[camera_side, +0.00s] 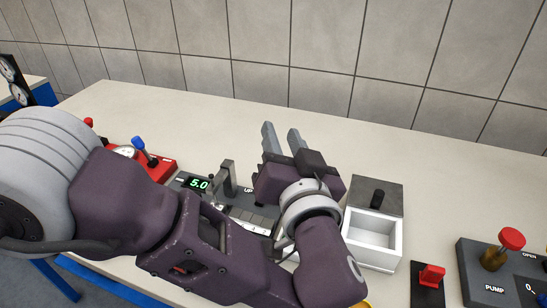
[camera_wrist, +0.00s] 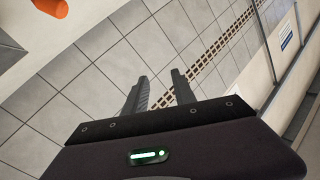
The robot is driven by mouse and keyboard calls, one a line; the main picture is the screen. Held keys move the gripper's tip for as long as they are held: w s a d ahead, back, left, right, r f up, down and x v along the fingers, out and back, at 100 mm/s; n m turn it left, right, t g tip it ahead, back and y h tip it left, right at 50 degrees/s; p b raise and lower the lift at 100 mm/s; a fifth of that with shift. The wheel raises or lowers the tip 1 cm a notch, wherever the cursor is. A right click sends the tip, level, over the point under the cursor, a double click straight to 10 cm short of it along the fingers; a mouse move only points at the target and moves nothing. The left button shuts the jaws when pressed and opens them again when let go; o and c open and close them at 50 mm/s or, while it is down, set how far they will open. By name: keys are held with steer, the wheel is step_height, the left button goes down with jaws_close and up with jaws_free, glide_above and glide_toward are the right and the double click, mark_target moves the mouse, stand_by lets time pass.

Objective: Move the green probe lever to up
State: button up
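No green probe lever shows; it may be hidden behind my arm. A dark panel (camera_side: 180,183) with a green "5.0" readout and a grey bracket (camera_side: 228,178) is partly covered by my arm in the side view. An "UP" label (camera_side: 248,190) is just right of the bracket. My gripper (camera_side: 281,132) is raised over the bench, right of the bracket, with fingers apart and nothing between them. In the wrist view its two fingers (camera_wrist: 160,78) are also apart, pointing at tiles and away from the panel.
A red box (camera_side: 158,165) with a blue lever (camera_side: 139,145) and gauge stands left. A white open-topped box (camera_side: 373,232) with a dark lid and black knob is right. Further right are a red switch (camera_side: 431,276) and a pump panel (camera_side: 492,272). The bench behind is clear.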

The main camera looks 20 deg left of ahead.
step_height(320, 180, down, 17)
steer(key=shift+w+f, duration=0.1)
steer(key=x, duration=0.7)
steer(key=shift+a, duration=0.1)
jaws_close()
stand_by(0.8)
